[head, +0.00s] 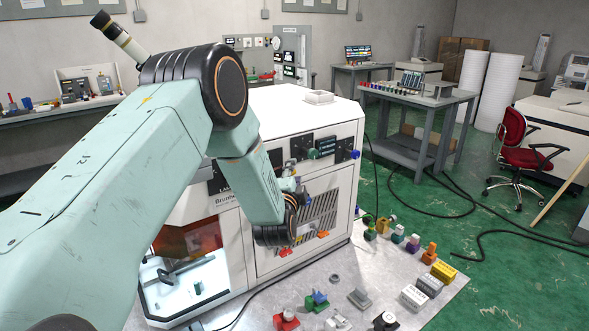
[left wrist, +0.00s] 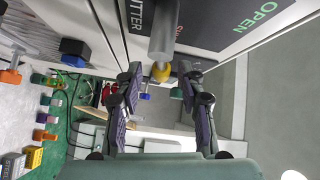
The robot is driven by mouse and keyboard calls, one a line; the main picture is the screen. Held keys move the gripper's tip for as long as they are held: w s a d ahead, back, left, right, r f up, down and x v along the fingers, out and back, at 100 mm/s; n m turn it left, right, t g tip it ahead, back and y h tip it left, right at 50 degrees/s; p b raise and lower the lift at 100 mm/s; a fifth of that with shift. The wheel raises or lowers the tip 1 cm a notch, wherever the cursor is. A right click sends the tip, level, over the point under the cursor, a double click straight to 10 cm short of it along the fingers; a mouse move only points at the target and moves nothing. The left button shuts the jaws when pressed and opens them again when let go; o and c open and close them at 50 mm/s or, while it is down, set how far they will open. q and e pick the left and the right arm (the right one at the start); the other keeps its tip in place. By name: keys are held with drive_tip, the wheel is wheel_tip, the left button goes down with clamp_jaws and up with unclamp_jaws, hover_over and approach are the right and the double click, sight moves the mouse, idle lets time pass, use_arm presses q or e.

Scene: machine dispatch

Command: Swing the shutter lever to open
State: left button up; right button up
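The shutter lever (left wrist: 163,35) shows in the left wrist view as a grey rod with a yellow rounded end (left wrist: 161,72). It hangs in front of a dark panel (left wrist: 205,22) whose label ends in "TTER", with a green "OPEN" to the right. My left gripper (left wrist: 162,82) is open, with a finger on each side of the lever's end and gaps visible. In the head view my left gripper (head: 290,190) is at the front of the white machine (head: 308,107), mostly hidden by its own arm; I cannot make out the lever there. My right gripper is not in view.
The machine front also carries a green knob (head: 313,153) and a blue knob (head: 355,154). Several small coloured parts, including a yellow block (head: 443,271), lie on the grey surface (head: 375,281) below. A red chair (head: 517,150) stands on the green floor to the right.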

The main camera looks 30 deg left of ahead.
use_arm(q)
drive_tip(key=shift+w+a, duration=0.25)
drive_tip(key=shift+w, duration=0.25)
drive_tip(key=shift+w+a, duration=0.1)
drive_tip(key=shift+a, duration=0.1)
drive_tip(key=shift+r, duration=0.2)
drive_tip(key=shift+w+f, duration=0.2)
drive_tip(key=shift+w, duration=0.05)
drive_tip(key=c, duration=0.4)
drive_tip(key=shift+s, duration=0.15)
clamp_jaws()
